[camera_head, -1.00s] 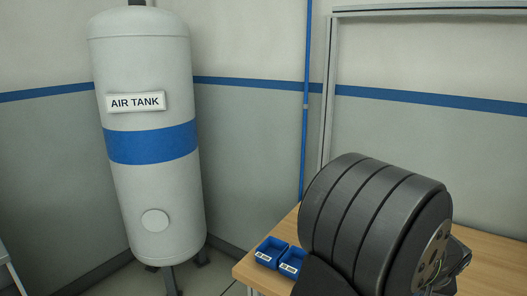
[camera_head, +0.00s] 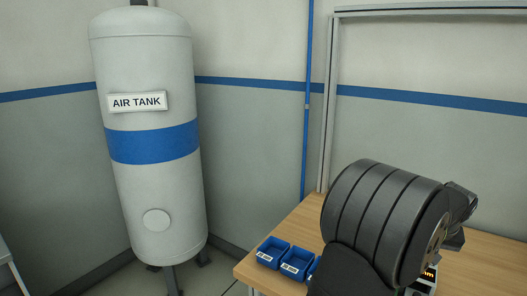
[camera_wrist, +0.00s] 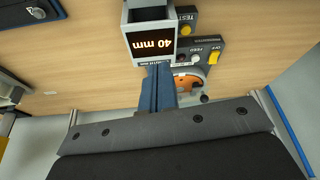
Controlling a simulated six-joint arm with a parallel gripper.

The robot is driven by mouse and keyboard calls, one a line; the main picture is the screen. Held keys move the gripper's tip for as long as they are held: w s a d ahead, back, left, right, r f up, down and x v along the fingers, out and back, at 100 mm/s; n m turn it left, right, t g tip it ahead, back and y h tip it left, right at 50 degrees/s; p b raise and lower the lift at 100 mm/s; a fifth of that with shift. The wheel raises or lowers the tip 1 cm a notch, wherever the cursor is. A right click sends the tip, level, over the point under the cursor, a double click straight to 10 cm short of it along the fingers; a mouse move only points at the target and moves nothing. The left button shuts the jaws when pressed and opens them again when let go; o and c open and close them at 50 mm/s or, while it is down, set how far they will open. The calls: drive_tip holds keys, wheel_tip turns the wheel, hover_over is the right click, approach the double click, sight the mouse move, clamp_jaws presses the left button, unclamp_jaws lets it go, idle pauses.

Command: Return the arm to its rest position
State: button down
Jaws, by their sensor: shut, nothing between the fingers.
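In the wrist view, my gripper (camera_wrist: 158,72) shows as two narrow blue-grey fingers held together, reaching out from a dark screwed plate. Nothing shows between them. They point down at the wooden bench (camera_wrist: 70,70), in front of a device with a lit "40 mm" display (camera_wrist: 152,45). I cannot tell how far they are from it. In the head view, my large dark arm joint covers the right part of the bench, and I cannot make out the fingers there.
Blue bins (camera_head: 271,251) stand at the bench's left front, partly behind my arm. A control box (camera_wrist: 197,50) with TEST and FEED labels is by the display. A white air tank (camera_head: 150,190) stands on the floor at left. A metal frame (camera_head: 328,110) rises behind the bench.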

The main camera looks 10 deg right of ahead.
drive_tip(key=v, duration=0.3)
drive_tip(key=shift+r, duration=0.2)
drive_tip(key=c, duration=1.6)
unclamp_jaws()
drive_tip(key=shift+s+a+r, duration=0.2)
drive_tip(key=shift+s, duration=0.05)
drive_tip(key=o, duration=1.6)
drive_tip(key=s+a+r+m+h, duration=0.1)
drive_tip(key=s+a+r+m, duration=0.1)
drive_tip(key=s+a+r, duration=0.3)
drive_tip(key=s+a, duration=0.2)
drive_tip(key=s, duration=0.1)
drive_tip(key=shift+a+r, duration=0.3)
drive_tip(key=shift+r, duration=0.1)
drive_tip(key=x, duration=0.9)
drive_tip(key=shift+s+f, duration=0.25)
drive_tip(key=shift+f, duration=0.15)
drive_tip(key=shift+a, duration=0.15)
